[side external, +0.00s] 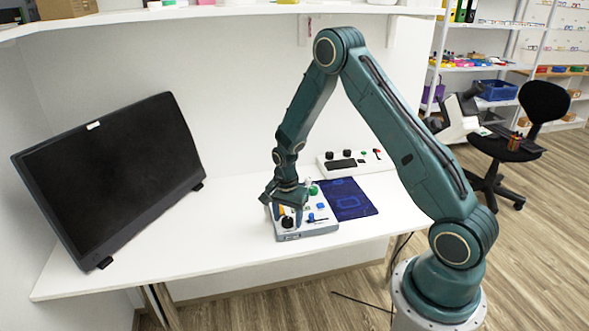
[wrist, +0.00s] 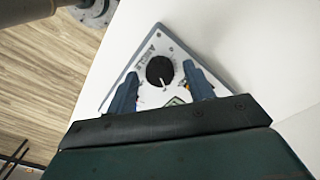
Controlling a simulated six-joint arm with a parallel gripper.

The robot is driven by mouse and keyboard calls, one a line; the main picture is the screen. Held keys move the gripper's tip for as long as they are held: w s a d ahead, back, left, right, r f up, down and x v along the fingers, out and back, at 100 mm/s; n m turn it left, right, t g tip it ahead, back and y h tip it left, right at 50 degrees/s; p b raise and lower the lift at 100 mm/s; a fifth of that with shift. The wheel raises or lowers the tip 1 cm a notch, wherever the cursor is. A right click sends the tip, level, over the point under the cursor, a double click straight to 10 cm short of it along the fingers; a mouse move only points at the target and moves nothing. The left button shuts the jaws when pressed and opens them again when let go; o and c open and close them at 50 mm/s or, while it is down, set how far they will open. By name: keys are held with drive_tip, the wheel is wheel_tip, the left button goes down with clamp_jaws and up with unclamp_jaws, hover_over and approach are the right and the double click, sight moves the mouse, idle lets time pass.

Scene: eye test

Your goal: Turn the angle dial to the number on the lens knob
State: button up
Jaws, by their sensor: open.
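The angle dial (wrist: 160,71) is a round black knob with a white pointer line, under the word ANGLE on a pale control box (wrist: 145,48). In the wrist view its pointer aims toward the bottom of the picture. The dial also shows in the side view (side external: 288,222), at the near left of the box (side external: 318,228). My gripper (wrist: 161,78) is open, with one finger on each side of the dial; I cannot tell whether they touch it. In the side view my gripper (side external: 287,212) is low over the box. I cannot make out a lens knob or its number.
A second white panel (side external: 352,171) with black knobs and a dark screen stands behind the box. A blue mat (side external: 347,199) lies right of the box. A large black monitor (side external: 110,170) stands at the left. The table (side external: 180,245) between is clear.

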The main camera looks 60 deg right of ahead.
wheel_tip(320, 180, up, 14)
drive_tip(key=shift+a+f, duration=0.2)
idle(0.5)
wheel_tip(320, 180, up, 8)
drive_tip(key=n+t, duration=0.1)
drive_tip(key=n, duration=0.3)
hover_over(286, 220)
drive_tip(key=s+a, duration=0.4)
drive_tip(key=s+a+r+n+t, duration=0.2)
drive_tip(key=s+a+r+n, duration=0.2)
drive_tip(key=s+r, duration=0.25)
drive_tip(key=s+a+r+n+t, duration=0.1)
drive_tip(key=s+a+r+n, duration=0.1)
drive_tip(key=s+n, duration=0.2)
drive_tip(key=s+a+r+n+t, duration=0.1)
drive_tip(key=s+a+r+n, duration=0.1)
drive_tip(key=s+n, duration=0.3)
drive_tip(key=shift+s+a+r+t, duration=0.25)
drive_tip(key=shift+s+a, duration=0.6)
drive_tip(key=shift+s, duration=1.35)
